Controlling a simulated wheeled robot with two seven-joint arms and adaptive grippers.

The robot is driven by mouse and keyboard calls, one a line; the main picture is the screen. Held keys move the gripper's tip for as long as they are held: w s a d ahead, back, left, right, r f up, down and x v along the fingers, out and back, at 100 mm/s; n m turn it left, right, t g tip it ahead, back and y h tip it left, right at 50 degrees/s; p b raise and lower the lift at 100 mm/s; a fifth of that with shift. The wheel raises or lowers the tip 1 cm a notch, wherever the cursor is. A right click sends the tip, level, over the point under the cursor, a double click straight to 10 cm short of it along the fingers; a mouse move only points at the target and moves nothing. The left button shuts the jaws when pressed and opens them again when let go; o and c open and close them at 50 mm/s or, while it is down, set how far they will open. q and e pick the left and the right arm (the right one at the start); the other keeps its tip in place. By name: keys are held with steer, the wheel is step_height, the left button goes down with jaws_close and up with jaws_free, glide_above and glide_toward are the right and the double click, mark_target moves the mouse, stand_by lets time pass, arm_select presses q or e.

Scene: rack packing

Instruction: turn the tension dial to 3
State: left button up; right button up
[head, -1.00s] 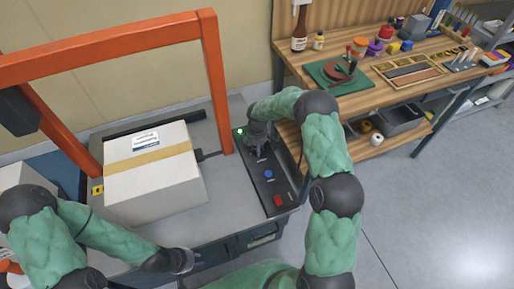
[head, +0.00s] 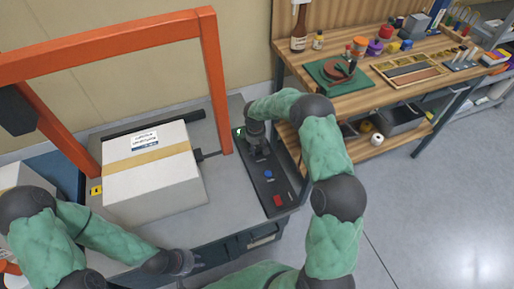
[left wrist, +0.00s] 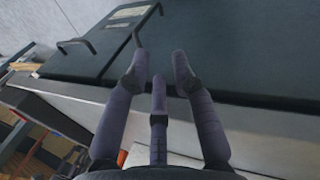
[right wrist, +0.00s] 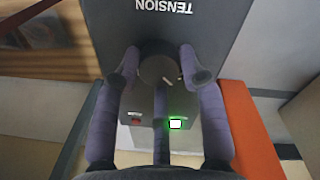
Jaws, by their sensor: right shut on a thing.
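The tension dial (right wrist: 158,70) is a dark round knob with a pale pointer line, below the word TENSION on the dark control panel (right wrist: 205,22) in the right wrist view. No numbers around it can be read. My right gripper (right wrist: 158,68) has its fingers closed around the dial from both sides. In the head view my right gripper (head: 256,142) is at the panel's far end and hides the dial. My left gripper (head: 186,262) is empty near the table's front edge. In the left wrist view its fingers (left wrist: 160,70) are spread apart.
A taped white box (head: 150,190) lies under the orange frame (head: 215,80), left of the panel. The panel also carries a blue button (head: 267,174), a red switch (head: 278,200) and a lit green light (right wrist: 176,123). A wooden workbench (head: 420,65) stands at the right.

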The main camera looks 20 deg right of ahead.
steer(key=m, duration=0.6)
steer(key=shift+w+a+f+b, duration=0.1)
steer(key=shift+a+b, duration=0.15)
steer(key=shift+b, duration=0.05)
steer(key=shift+w+d+m, duration=0.1)
steer(key=shift+m, duration=1.4)
steer(key=shift+d, duration=0.1)
steer(key=o, duration=0.8)
steer(key=shift+r, duration=0.2)
steer(key=shift+c, duration=0.2)
steer(key=o, duration=0.4)
steer(key=shift+w+f+g, duration=0.15)
steer(key=shift+g, duration=0.15)
steer(key=shift+c, duration=0.2)
step_height(320, 180, up, 12)
steer(key=shift+a, duration=0.35)
